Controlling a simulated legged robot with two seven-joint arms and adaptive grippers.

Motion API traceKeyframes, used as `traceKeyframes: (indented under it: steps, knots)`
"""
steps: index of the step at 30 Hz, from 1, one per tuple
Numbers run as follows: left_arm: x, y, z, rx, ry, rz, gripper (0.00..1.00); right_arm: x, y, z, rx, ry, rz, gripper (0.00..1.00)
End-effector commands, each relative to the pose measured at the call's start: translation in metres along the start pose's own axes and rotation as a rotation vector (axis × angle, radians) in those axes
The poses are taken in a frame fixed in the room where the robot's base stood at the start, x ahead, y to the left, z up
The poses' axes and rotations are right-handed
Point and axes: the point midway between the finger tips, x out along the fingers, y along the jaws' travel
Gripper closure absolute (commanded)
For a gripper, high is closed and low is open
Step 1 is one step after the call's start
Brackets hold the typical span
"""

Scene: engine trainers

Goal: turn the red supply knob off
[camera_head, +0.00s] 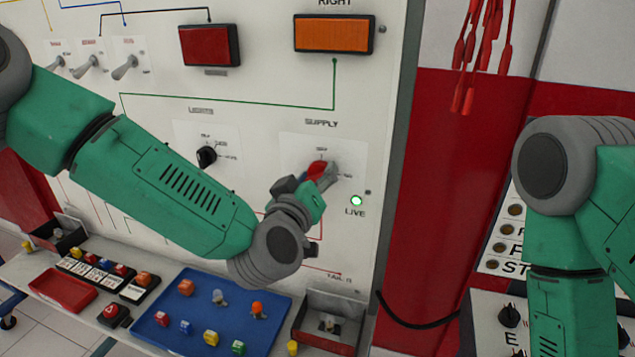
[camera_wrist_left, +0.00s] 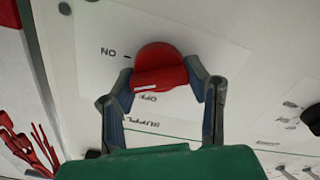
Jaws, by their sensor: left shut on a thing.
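The red supply knob (camera_head: 316,170) is on the upright white panel, under the printed word SUPPLY. My left gripper (camera_head: 322,178) reaches it from the lower left and partly hides it. In the left wrist view the red knob (camera_wrist_left: 160,68) sits between the two fingers of my left gripper (camera_wrist_left: 160,82), which is shut on its raised grip. A white mark shows on the grip. The ON label is to its left and the OFF label below it in that view. The green LIVE lamp (camera_head: 356,201) is lit. My right arm shows at the right, but its gripper is out of view.
The black lights knob (camera_head: 206,156) is left of the supply knob. Red leads (camera_head: 470,60) hang at the upper right.

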Motion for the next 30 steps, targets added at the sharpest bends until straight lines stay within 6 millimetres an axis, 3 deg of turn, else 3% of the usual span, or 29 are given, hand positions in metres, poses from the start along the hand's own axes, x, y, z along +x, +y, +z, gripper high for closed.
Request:
traceKeyframes:
  steps: [30]
  knots:
    - [-0.002, -0.007, 0.01, -0.905, -0.012, -0.009, 0.86, 0.057, 0.0, 0.003, 0.0, 0.0, 0.0, 0.6]
